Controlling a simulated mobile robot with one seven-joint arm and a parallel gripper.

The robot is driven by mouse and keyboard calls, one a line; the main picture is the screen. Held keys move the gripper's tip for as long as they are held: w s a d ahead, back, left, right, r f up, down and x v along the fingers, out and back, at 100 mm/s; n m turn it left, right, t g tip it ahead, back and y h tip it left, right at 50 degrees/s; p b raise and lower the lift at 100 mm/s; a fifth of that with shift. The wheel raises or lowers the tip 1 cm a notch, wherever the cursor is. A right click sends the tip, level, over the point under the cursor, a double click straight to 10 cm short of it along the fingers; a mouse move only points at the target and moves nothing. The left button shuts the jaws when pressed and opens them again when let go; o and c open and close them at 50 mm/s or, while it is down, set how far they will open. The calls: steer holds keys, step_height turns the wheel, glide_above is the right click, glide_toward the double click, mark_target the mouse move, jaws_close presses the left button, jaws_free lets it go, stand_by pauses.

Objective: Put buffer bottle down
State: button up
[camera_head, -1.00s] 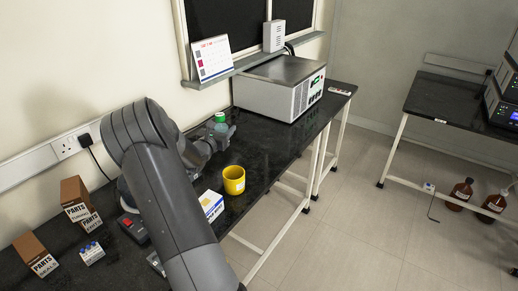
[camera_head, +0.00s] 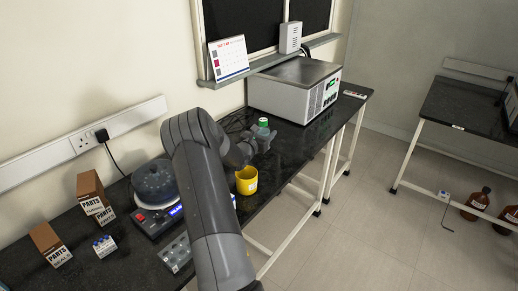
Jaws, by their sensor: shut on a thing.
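I cannot tell whether the bottle's base touches the bench top (camera_head: 291,138). A yellow cup (camera_head: 246,181) stands on the bench below the bottle in the picture, apart from it.
A grey bench instrument (camera_head: 293,90) stands behind the bottle. A round-topped device (camera_head: 154,184), a grey plate with wells (camera_head: 176,254), parts boxes (camera_head: 93,196) and a small blue-topped rack (camera_head: 104,246) are at left. Bare bench lies right of the bottle.

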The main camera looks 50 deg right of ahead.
steer(key=w+f, duration=0.2)
steer(key=w, duration=0.1)
steer(key=w+a+f, duration=0.1)
steer(key=w+f, duration=0.1)
steer(key=w, duration=0.1)
steer(key=w+a+f, duration=0.1)
steer(key=w+f, duration=0.1)
steer(key=w, duration=0.2)
steer(key=shift+a, duration=0.15)
steer(key=shift+f, duration=2)
steer(key=shift+f, duration=0.15)
steer(key=o, duration=1.1)
